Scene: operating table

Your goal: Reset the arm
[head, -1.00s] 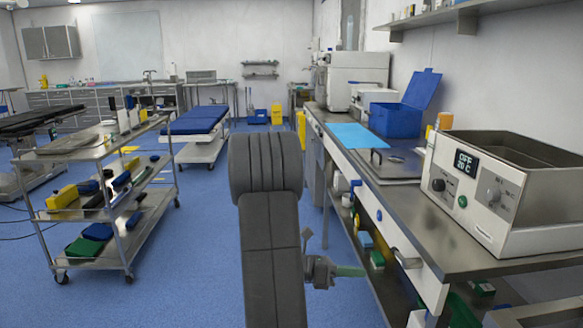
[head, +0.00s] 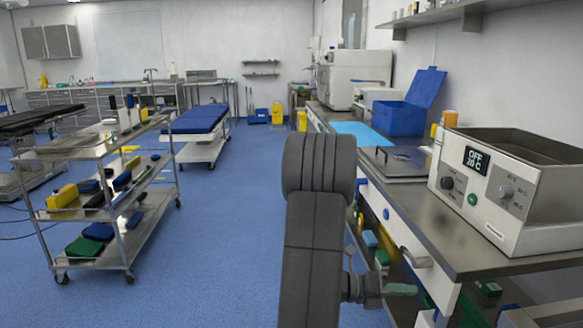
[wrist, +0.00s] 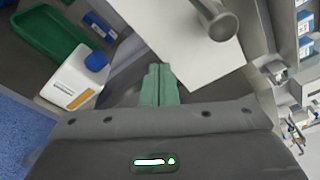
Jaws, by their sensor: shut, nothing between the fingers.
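My gripper (head: 402,289) has pale green fingers and shows at the lower middle of the head view, low beside the front of the steel bench (head: 445,232). My dark grey arm rises in front of it at the picture's middle. In the wrist view my gripper (wrist: 160,84) has its two fingers together with nothing between them. Beyond the fingers there are a white drawer front (wrist: 175,35) with a metal handle (wrist: 217,20), and a white bottle with a blue cap (wrist: 78,82). The fingers look apart from these things.
A water bath (head: 500,190) reading OFF and a blue open box (head: 400,118) stand on the bench. A green tray (wrist: 50,35) lies on a lower shelf. A steel trolley (head: 90,150) with several items stands at left. Blue floor (head: 215,260) between trolley and bench is clear.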

